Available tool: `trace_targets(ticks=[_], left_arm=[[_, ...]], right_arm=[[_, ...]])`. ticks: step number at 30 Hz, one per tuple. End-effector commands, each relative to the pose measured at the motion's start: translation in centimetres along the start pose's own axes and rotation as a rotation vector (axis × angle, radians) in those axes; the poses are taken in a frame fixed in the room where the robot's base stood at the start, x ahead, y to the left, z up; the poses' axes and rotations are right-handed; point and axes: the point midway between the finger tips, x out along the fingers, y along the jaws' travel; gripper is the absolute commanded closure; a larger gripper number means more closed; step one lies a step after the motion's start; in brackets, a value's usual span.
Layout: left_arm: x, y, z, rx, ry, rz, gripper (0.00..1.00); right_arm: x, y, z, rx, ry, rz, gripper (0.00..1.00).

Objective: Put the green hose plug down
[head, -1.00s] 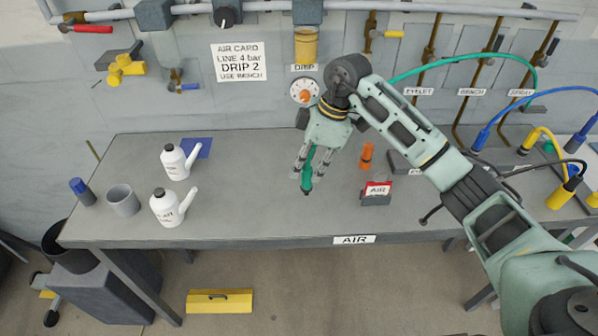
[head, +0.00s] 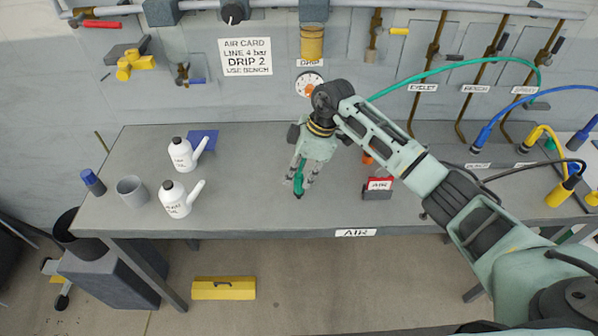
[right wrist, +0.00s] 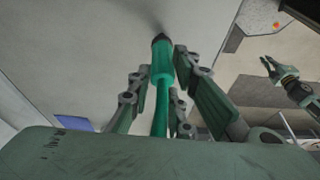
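The green hose plug (head: 299,182) points down between the fingers of my right gripper (head: 301,180), low over the bench near its middle. In the right wrist view the green plug (right wrist: 161,62) lies between the fingers (right wrist: 162,72), which look closed on its sides. Its dark tip is at or close to the grey bench top (head: 245,195), with a dark shadow beside it; contact is not clear. The green hose (head: 440,70) runs from the wall to behind my right arm. My left gripper (right wrist: 281,78) appears small in the right wrist view; its opening is unclear.
Two white bottles (head: 181,155) (head: 177,199), a grey cup (head: 132,191) and a blue-capped cylinder (head: 93,183) stand left. A red-and-white AIR block (head: 378,188) stands right of the gripper, an orange piece (head: 367,159) behind it. Bench between bottles and gripper is clear.

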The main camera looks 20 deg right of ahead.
Motion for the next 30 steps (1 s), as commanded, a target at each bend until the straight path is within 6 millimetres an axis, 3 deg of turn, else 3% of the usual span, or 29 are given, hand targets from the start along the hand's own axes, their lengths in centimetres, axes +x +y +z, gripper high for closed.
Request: trace_targets(ticks=[6, 18, 23, 30], left_arm=[[0.0, 0.0, 0.0, 0.0, 0.0, 0.0, 1.0], [0.2, 0.0, 0.0, 0.0, 0.0, 0.0, 1.0], [1.4, 0.0, 0.1, 0.0, 0.0, 0.0, 1.0], [3.3, 0.1, 0.3, 0.0, 0.0, 0.0, 1.0]], right_arm=[[0.0, 0.0, 0.1, 0.001, -0.001, -0.001, 0.63], [-0.6, 0.1, 0.0, 0.0, 0.0, 0.002, 0.63], [-3.1, 0.2, 0.1, -0.001, 0.0, 0.006, 0.63], [-8.3, 0.1, 0.0, 0.0, 0.0, 0.005, 0.63]])
